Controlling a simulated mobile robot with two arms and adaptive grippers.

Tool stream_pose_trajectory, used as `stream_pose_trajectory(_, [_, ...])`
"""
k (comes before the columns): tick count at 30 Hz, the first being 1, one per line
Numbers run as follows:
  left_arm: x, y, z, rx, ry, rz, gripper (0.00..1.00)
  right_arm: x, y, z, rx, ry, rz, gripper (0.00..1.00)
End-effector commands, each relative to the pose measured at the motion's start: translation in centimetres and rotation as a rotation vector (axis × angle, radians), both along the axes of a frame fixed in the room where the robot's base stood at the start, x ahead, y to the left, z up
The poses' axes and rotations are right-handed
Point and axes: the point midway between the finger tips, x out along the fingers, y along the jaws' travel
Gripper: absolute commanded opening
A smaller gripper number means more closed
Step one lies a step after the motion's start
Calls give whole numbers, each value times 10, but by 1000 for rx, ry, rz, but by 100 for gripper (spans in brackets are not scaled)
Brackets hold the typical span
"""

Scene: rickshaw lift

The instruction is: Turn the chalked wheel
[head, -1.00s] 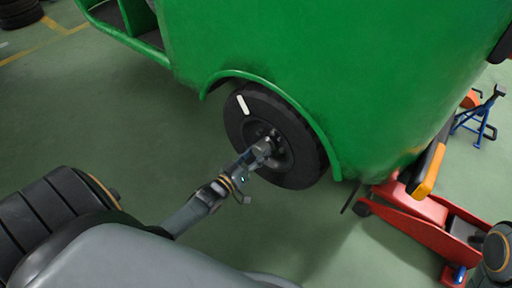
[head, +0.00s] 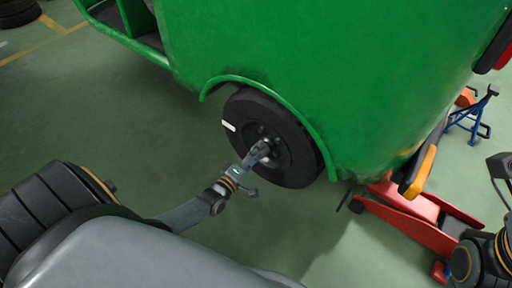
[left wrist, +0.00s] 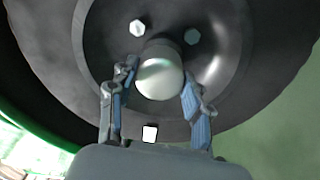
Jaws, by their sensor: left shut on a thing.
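The wheel (head: 297,155) of the green rickshaw (head: 330,80) sits under its fender, a black tyre around a dark rim. The white chalk mark (head: 229,125) is on the tyre's left side. My left gripper (head: 262,150) is at the wheel's centre. In the left wrist view its two fingers (left wrist: 158,97) are on either side of the round metal hub cap (left wrist: 158,76), shut on it, with lug nuts around. Part of my right arm (head: 480,262) shows at the lower right edge; the state of its gripper cannot be made out.
A red floor jack (head: 405,215) stands at the rickshaw's right end, close to my right arm. A blue axle stand (head: 470,120) is farther right. The green floor (head: 100,120) left of the wheel is clear.

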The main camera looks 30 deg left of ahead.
Motion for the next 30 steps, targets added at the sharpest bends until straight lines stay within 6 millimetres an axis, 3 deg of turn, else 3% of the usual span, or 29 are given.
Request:
stream_pose_trajectory(15, [1,-2,0,-379,36,11,0,1,0,-2,-2,-1,0,40])
stream_pose_trajectory(30, [2,-3,0,-476,47,13,0,-1,1,1,-3,-14,-1,40])
